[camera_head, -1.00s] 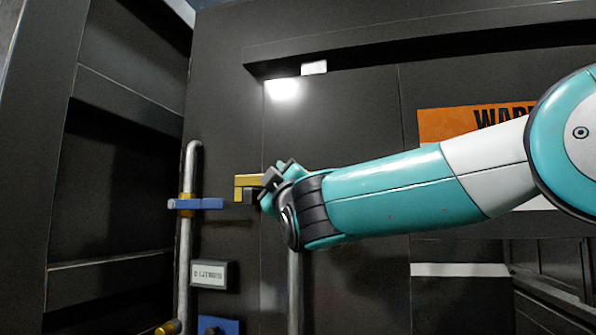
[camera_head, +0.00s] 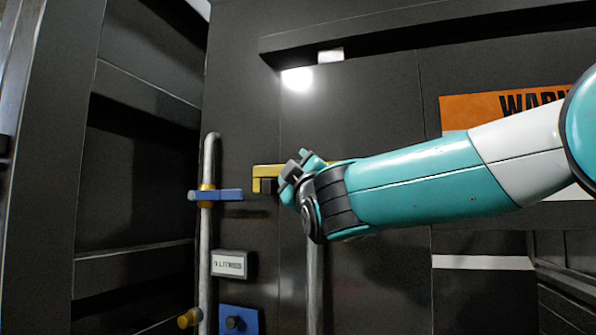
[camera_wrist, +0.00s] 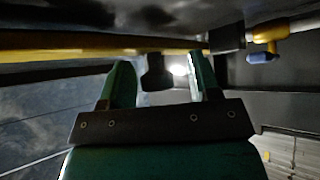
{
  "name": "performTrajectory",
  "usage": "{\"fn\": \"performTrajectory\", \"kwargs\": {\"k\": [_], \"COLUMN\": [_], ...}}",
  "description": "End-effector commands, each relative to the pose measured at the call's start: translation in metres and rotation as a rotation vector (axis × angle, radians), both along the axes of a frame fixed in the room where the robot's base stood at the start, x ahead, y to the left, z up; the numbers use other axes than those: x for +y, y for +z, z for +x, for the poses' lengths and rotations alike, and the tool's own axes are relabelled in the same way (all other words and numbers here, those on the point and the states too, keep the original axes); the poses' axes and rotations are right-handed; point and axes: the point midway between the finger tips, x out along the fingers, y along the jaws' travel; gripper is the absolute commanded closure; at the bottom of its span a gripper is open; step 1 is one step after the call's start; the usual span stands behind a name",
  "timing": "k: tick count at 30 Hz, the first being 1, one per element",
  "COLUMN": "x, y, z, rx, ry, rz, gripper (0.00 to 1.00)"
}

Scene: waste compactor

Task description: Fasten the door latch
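The yellow latch bar (camera_head: 266,172) lies level across the dark door in the head view, with a dark block under its left end. My gripper (camera_head: 304,166) hides its middle; a bit of yellow shows right of my wrist. In the wrist view the yellow bar (camera_wrist: 70,42) crosses the top. My gripper (camera_wrist: 163,72) is open there, its teal fingers apart, with a dark knob (camera_wrist: 157,74) showing in the gap between them; I cannot tell whether they touch it. A blue lever (camera_head: 222,195) with a yellow collar sits on the upright grey pipe to the left.
The grey pipe (camera_head: 210,260) runs down left of the latch. A small labelled box (camera_head: 232,264) and a blue plate (camera_head: 242,319) are below. A dark ledge (camera_head: 400,42) juts out above. An orange warning sign (camera_head: 490,106) is behind my arm.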

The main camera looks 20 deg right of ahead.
Motion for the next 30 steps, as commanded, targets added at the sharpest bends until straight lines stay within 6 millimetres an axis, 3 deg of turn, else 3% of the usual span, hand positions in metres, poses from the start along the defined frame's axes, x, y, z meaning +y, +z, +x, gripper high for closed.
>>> {"fn": "performTrajectory", "kwargs": {"k": [7, 11, 24, 30], "x": [0.0, 0.001, 0.005, 0.006], "y": [-0.001, -0.01, -0.065, -0.079], "z": [-0.003, -0.015, -0.109, -0.14], "rx": [-0.003, -0.004, -0.004, -0.002], "ry": [0.001, 0.003, 0.008, 0.006], "rz": [0.001, 0.001, 0.002, 0.0], "gripper": [0.44, 0.44, 0.44, 0.44]}}
